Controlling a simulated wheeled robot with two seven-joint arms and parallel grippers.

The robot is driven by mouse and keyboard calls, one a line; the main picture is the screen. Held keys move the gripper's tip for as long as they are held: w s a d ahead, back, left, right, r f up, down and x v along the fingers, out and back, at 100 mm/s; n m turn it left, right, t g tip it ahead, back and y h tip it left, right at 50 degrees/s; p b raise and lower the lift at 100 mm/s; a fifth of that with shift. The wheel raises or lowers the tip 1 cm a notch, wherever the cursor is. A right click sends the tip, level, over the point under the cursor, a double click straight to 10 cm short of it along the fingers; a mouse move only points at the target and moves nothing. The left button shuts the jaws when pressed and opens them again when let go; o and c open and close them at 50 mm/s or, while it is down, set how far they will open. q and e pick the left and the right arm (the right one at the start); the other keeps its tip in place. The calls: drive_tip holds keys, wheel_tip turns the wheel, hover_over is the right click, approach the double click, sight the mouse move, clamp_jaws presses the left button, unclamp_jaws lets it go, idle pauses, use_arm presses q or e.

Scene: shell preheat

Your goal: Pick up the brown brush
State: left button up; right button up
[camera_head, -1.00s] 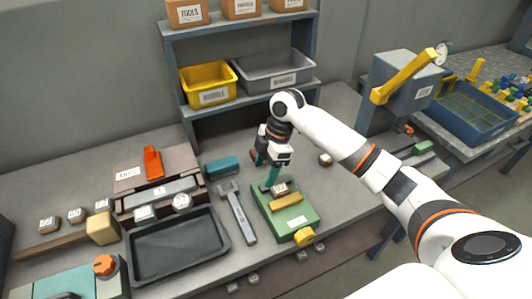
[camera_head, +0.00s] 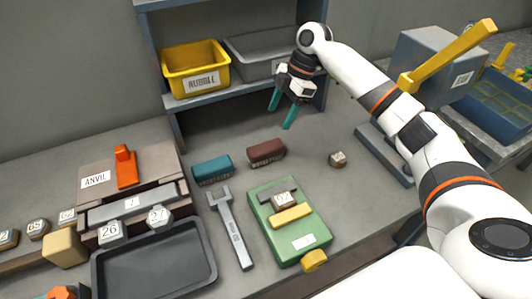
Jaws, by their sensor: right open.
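The brown brush (camera_head: 267,152) is a small dark brown block with a label on its front. It lies on the grey bench in front of the shelf, right of a teal brush (camera_head: 212,170). My right gripper (camera_head: 282,115) is open and empty, with its teal fingers pointing down. It hangs in front of the shelf, above and slightly behind the brown brush, apart from it in the picture. My left gripper is not in view.
A green device (camera_head: 289,222) and a wrench (camera_head: 231,228) lie in front of the brushes. A black tray (camera_head: 155,262) and an anvil station (camera_head: 92,182) are at left. A small hex nut (camera_head: 338,159) sits to the right. Yellow (camera_head: 196,68) and grey bins stand on the shelf.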

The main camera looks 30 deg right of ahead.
drive_tip(key=shift+w+d+f, duration=0.15)
drive_tip(key=shift+w+f, duration=0.15)
drive_tip(key=shift+f, duration=0.25)
drive_tip(key=shift+w+d+f, duration=0.1)
drive_tip(key=shift+w+f, duration=0.2)
drive_tip(key=shift+f, duration=0.25)
hover_over(267, 146)
drive_tip(key=d, duration=0.2)
wheel_tip(267, 146, down, 4)
drive_tip(key=shift+f, duration=0.2)
drive_tip(key=shift+w+a+f, duration=0.15)
drive_tip(key=shift+f, duration=0.45)
drive_tip(key=x, duration=0.2)
drive_tip(key=p+x, duration=0.1)
drive_tip(key=x, duration=0.2)
drive_tip(key=shift+s+a+r, duration=0.1)
drive_tip(key=shift+s, duration=0.15)
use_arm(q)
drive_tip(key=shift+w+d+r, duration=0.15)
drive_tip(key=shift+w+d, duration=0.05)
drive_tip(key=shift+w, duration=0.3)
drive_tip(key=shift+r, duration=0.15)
use_arm(e)
drive_tip(key=shift+f, duration=0.35)
drive_tip(key=c, duration=1.1)
